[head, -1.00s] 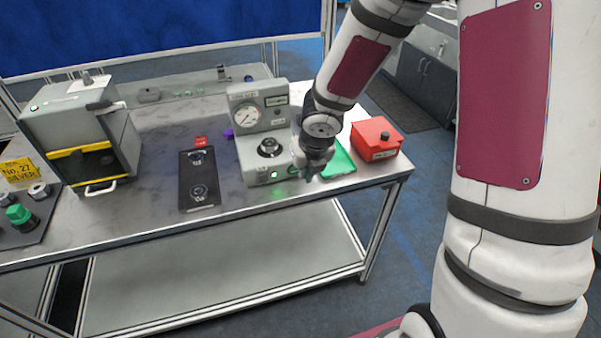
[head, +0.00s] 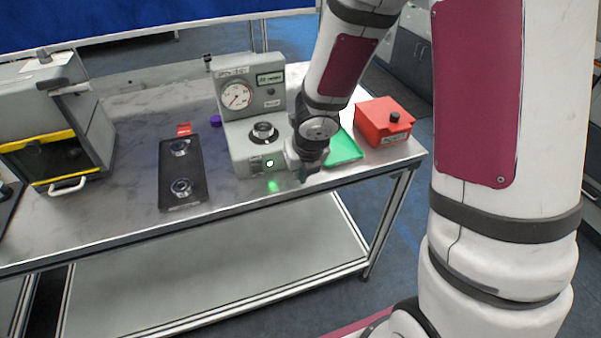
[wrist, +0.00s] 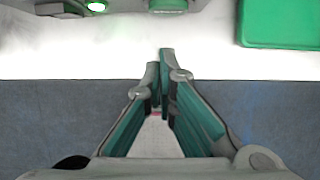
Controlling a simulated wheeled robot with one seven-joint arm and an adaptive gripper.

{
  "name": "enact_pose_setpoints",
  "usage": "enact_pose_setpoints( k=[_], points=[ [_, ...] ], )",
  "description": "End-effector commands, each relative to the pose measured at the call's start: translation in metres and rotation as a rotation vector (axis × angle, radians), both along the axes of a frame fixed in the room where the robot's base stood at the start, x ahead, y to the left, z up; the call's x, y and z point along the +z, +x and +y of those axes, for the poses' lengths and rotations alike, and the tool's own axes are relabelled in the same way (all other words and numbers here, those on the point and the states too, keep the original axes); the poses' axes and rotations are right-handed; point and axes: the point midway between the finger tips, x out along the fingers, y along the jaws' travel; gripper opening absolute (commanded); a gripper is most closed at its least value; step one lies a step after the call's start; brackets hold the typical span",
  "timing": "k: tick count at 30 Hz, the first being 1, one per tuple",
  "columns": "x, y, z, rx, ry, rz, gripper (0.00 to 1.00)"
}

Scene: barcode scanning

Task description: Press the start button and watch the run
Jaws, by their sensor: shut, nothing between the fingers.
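The grey test machine (head: 240,150) stands on the bench, with a round gauge (head: 237,96), a small display (head: 270,78) and a round seat holding a dark ring (head: 263,131). A lit green lamp (head: 270,163) is on its front face and glows onto the bench. It also shows at the top of the wrist view (wrist: 96,6), with a green round part (wrist: 168,5), possibly the start button, to its right. My gripper (head: 304,175) is at the machine's front right corner. In the wrist view its fingertips (wrist: 163,62) are together and empty, apart from the machine front.
A green pad (head: 343,148) and a red box with a black knob (head: 384,122) are right of the machine. A black tray with two round fittings (head: 181,203) is left of it. An open-fronted grey box (head: 50,110) stands further left. Bare bench lies between.

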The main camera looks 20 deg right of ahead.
Motion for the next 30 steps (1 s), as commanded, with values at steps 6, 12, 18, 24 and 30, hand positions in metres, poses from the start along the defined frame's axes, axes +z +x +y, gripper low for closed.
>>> enact_pose_setpoints(
  k=[6,12,18,24,30],
  points=[
    [0.004,0.018,-0.001,-0.002,0.001,0.001,0.0],
    [0.003,0.025,-0.001,0.0,-0.001,0.001,0.0],
    [0.003,0.027,0.0,0.0,-0.001,0.0,0.0],
    [0.003,0.027,0.0,0.0,-0.001,0.001,0.0],
    [0.004,0.033,0.0,-0.001,0.0,0.0,0.0]
  ],
)
